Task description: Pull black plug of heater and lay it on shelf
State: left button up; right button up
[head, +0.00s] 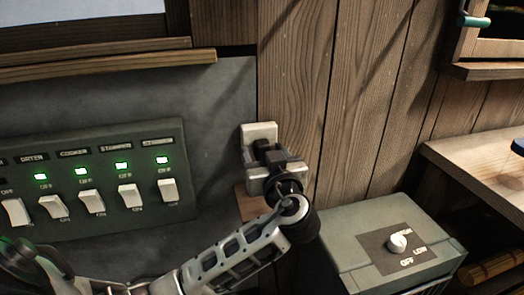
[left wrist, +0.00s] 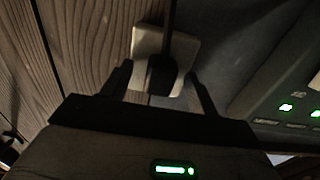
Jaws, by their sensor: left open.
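A white wall socket (head: 258,131) is on the wooden wall in the head view, and its pale plate (left wrist: 146,41) shows in the left wrist view. My left gripper (head: 268,158) is at the socket and hides much of the plug in the head view. In the left wrist view its open fingers (left wrist: 161,88) stand on either side of the plug, with gaps visible. The heater (head: 345,245) is probably the grey-green box with a white knob. My right gripper is not in view.
A small wooden ledge (head: 249,204), possibly the shelf, is partly hidden below my left gripper. A panel of lit switches (head: 92,187) is on the wall at left. A wooden surface (head: 480,170) is at right.

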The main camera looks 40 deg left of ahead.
pick_arm(q)
jog(key=shift+b, duration=0.6)
dwell(0.8)
grip_shut()
jog(key=v, duration=0.6)
jog(key=shift+b, duration=0.45)
dwell(0.8)
